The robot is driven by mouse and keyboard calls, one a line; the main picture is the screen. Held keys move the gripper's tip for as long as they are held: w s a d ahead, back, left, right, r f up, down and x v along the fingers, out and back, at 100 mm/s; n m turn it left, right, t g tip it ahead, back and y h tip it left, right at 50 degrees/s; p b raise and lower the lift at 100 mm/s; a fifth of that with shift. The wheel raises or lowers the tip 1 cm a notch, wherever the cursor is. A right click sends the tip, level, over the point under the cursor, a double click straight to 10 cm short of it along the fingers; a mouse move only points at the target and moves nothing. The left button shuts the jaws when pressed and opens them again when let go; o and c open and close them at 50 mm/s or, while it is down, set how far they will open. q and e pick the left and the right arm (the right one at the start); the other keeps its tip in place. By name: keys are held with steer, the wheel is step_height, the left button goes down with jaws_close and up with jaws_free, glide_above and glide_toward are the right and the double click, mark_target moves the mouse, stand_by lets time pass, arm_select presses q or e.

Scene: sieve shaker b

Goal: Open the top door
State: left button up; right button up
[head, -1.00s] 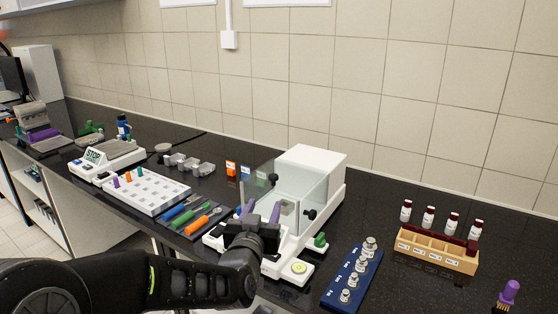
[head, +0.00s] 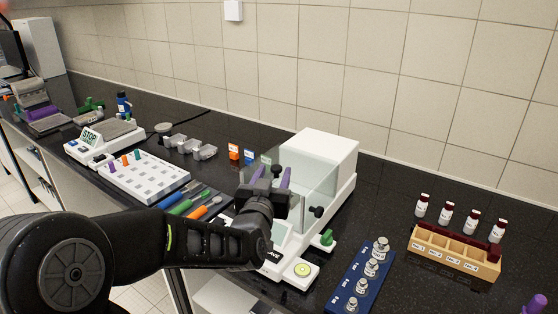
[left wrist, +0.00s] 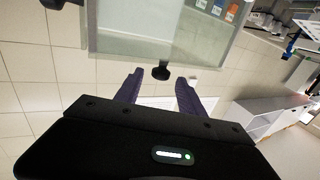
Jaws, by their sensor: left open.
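A white balance (head: 327,152) with a clear glass draft shield (head: 318,180) stands on the dark bench. A black knob (head: 276,170) shows at the shield's upper left, and another black knob (head: 318,212) is on its right front. My left gripper (head: 269,173), with purple fingers, is open in front of the shield, its fingertips either side of the upper knob in the picture. In the left wrist view, a black knob (left wrist: 161,71) at the glass edge appears between the open fingertips (left wrist: 158,78); contact cannot be told. My gripper hides part of the balance front.
A blue rack of metal weights (head: 364,272) stands right of the balance. A wooden vial holder (head: 455,252) is farther right. A white board with colored pegs (head: 143,178) and several colored-handled tools (head: 184,205) lie left.

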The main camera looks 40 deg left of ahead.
mark_target(279, 161)
arm_select(q)
steer(key=p+x, duration=0.1)
steer(key=x, duration=0.5)
steer(key=shift+w+p, duration=0.25)
steer(key=shift+p, duration=0.1)
steer(key=shift+c, duration=0.6)
jaws_close()
stand_by(0.5)
